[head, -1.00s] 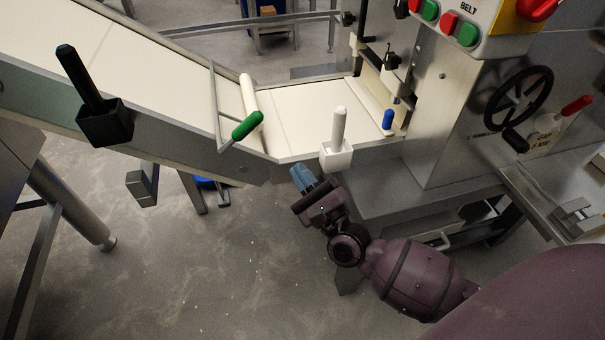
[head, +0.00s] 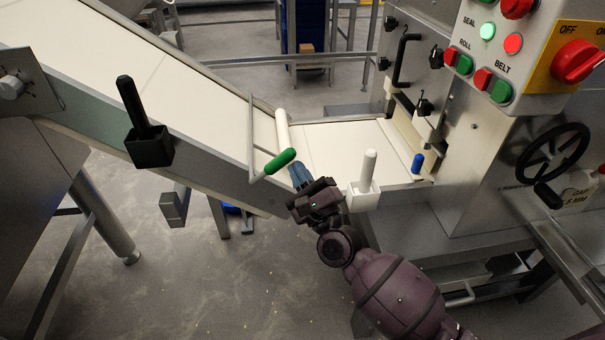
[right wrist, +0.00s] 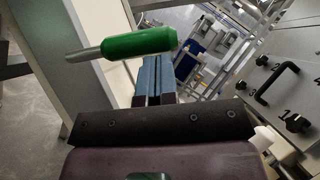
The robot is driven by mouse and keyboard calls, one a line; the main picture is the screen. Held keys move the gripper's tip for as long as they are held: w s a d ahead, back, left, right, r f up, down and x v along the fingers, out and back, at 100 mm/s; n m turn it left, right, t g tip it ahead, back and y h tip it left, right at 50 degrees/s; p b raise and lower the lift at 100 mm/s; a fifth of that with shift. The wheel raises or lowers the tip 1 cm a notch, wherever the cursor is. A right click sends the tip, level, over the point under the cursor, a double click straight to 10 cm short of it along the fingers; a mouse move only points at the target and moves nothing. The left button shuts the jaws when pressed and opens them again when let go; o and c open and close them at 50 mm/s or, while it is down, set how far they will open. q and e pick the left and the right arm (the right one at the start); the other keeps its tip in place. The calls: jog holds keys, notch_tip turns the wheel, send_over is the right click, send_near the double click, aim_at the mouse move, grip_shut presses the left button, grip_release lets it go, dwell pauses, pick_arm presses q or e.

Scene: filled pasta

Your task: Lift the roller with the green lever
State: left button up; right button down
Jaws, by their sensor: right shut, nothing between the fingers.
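The green lever (head: 280,161) is a green grip on a thin metal frame beside the near side of the conveyor. The white roller (head: 283,130) lies across the belt just behind it. My right gripper (head: 298,174), with blue fingers, is just below and right of the green grip in the head view. In the right wrist view the green lever (right wrist: 138,43) lies across the top, just beyond the blue fingertips (right wrist: 155,62). The fingers are together with nothing between them. Whether they touch the grip is hard to tell. My left gripper does not show.
A white handle in a holder (head: 364,188) stands close to the right of my right gripper. A black handle in a black holder (head: 150,150) is on the conveyor side at left. The machine with its control box (head: 527,45) stands at right. A blue knob (head: 417,163) is by the belt.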

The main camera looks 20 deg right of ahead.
jog(key=r+n+p, duration=0.1)
jog(key=r+n+y+p, duration=0.1)
jog(key=p, duration=0.1)
jog(key=shift+w+a+r+n+g, duration=0.1)
jog(key=shift+a+r+n+g, duration=0.25)
jog(key=shift+r+n+g, duration=0.05)
pick_arm(q)
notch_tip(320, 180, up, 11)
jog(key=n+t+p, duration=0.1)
jog(key=p, duration=1)
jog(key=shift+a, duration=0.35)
pick_arm(e)
jog(key=w+a+r+n+g+y, duration=0.1)
jog(key=a+r+n+g, duration=0.2)
jog(key=n, duration=0.5)
jog(key=shift+w+a+r+g+y, duration=0.2)
jog(key=shift+a+r+g+y, duration=0.15)
jog(key=shift+a+g, duration=0.6)
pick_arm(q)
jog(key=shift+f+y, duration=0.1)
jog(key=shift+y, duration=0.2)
pick_arm(e)
jog(key=shift+a+f, duration=0.1)
jog(key=shift+a, duration=0.05)
